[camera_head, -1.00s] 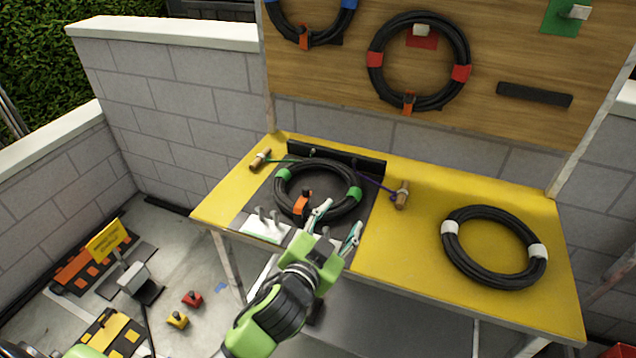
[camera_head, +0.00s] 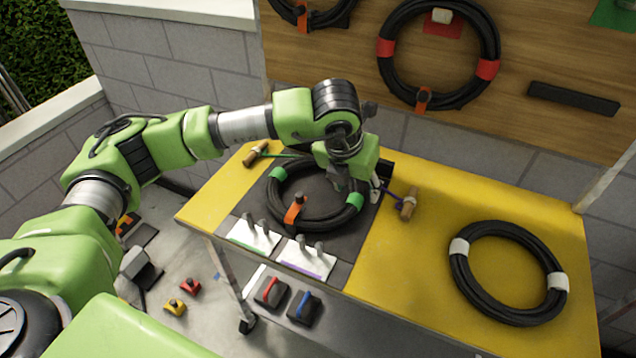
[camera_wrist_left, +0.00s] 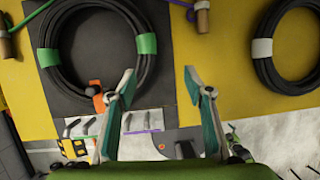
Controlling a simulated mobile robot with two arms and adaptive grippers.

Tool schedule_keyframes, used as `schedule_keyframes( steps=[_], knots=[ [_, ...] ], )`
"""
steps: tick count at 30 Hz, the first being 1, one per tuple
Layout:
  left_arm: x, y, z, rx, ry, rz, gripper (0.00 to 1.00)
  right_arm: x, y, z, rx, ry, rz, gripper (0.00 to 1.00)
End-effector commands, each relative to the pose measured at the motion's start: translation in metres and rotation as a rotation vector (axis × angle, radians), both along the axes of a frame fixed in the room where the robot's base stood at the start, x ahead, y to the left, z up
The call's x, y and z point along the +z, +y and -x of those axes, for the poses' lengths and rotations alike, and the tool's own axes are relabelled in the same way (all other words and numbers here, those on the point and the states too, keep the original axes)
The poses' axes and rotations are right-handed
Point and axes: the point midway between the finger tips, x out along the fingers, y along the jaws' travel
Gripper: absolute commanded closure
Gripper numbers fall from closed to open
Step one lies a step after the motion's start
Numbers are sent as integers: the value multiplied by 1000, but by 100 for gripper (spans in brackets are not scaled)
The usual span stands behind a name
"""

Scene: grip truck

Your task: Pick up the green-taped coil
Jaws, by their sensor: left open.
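The green-taped coil (camera_head: 328,222) is a black cable ring with two green tape bands. It lies on a dark mat (camera_head: 360,237) on the yellow table, with an orange clip (camera_head: 295,212) at its front. My left gripper (camera_head: 357,187) reaches in over the coil's right back side, fingers pointing down, and its wrist hides part of the ring. In the left wrist view the gripper (camera_wrist_left: 158,82) is open and empty, and the coil (camera_wrist_left: 68,85) lies left of the fingers. My right gripper is not in view.
A white-taped coil (camera_head: 470,282) lies on the yellow table (camera_head: 425,260) at right. A red-taped coil (camera_head: 385,75) hangs on the wooden board behind. Wooden-handled tools (camera_head: 409,205) flank the mat. White plates with pegs (camera_head: 305,257) stand in front.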

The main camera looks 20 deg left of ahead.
Motion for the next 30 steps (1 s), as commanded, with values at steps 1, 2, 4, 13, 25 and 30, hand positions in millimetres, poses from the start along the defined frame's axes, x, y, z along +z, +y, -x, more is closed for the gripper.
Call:
schedule_keyframes(
  steps=[1, 2, 4, 13, 25, 30],
  knots=[
    [3, 11, -5, 23, -12, -31, 53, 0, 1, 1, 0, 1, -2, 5],
    [3, 15, -6, 32, -14, -45, 53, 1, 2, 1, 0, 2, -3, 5],
    [-2, 21, -11, 43, -18, -61, 53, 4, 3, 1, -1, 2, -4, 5],
    [-54, 19, -32, 42, -16, -60, 53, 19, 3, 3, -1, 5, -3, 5],
    [-87, 21, -48, 40, -18, -60, 53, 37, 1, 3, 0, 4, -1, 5],
    [-110, 21, -58, 40, -18, -58, 53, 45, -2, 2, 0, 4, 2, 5]
  ],
)
